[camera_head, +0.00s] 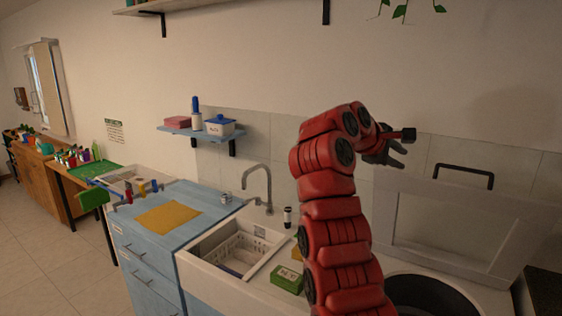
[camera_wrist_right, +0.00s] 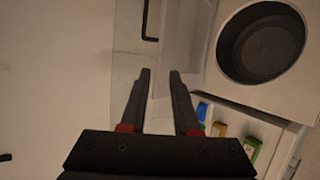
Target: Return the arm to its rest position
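My right arm (camera_head: 335,215) is red and rises from the bottom of the head view, bent at the top. Its dark right gripper (camera_head: 398,152) is raised in front of the wall, above the counter and left of the upright grey panel. In the right wrist view, the right gripper's two fingers (camera_wrist_right: 160,78) stand apart with nothing between them. My left arm and left gripper show in neither view.
A dark round pot (camera_head: 425,292) sits beside the arm, also in the right wrist view (camera_wrist_right: 262,42). A panel with a handle (camera_head: 464,170) stands behind. A sink (camera_head: 225,245), tap (camera_head: 262,185), green box (camera_head: 287,279) and wall shelf (camera_head: 190,132) are left of the arm.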

